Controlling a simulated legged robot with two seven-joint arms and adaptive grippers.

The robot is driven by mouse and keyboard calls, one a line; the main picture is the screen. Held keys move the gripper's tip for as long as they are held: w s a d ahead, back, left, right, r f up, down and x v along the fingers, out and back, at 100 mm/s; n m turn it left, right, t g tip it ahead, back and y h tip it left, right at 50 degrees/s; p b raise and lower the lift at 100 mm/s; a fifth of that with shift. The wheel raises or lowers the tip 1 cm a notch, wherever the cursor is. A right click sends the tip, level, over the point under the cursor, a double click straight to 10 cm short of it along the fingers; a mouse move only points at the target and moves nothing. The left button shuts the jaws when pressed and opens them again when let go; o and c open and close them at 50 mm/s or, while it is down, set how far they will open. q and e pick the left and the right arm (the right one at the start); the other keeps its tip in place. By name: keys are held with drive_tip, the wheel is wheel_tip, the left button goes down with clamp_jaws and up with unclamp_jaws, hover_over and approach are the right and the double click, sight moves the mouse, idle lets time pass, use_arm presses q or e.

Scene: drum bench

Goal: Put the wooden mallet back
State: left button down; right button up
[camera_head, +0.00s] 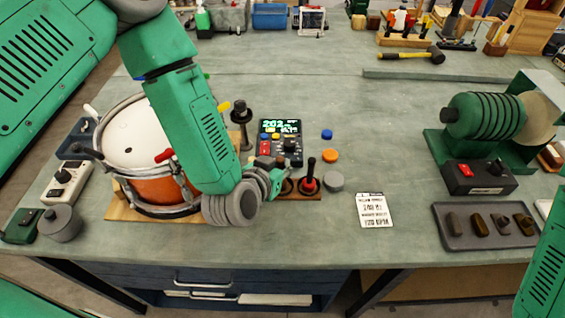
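My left gripper (273,180) is low over the bench, just right of the orange drum (163,188) and at the left end of a small wooden stand (300,194). Its fingers are small and partly hidden by the wrist, so I cannot tell if they are open, shut or touching the stand. A wooden block with a handle (495,46), perhaps the wooden mallet, is at the back right; I cannot be sure. A yellow-handled hammer (409,56) with a dark head lies near it. My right arm shows at the lower right edge, its gripper out of view.
A control box (280,142) with a lit display stands behind the stand. A white card (374,210) and a dark tray (486,240) lie to the right. A green coiled machine (490,116) stands far right. A wooden tool rack (404,40) is at the back. The bench's back middle is clear.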

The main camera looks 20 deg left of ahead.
use_arm(q)
drive_tip(key=c, duration=2)
unclamp_jaws()
drive_tip(key=shift+o, duration=1.4)
drive_tip(key=shift+d, duration=0.45)
use_arm(e)
drive_tip(key=shift+d+f, duration=0.15)
drive_tip(key=shift+d, duration=0.2)
use_arm(q)
drive_tip(key=v, duration=1.2)
drive_tip(key=shift+a, duration=0.3)
use_arm(e)
drive_tip(key=shift+a, duration=0.2)
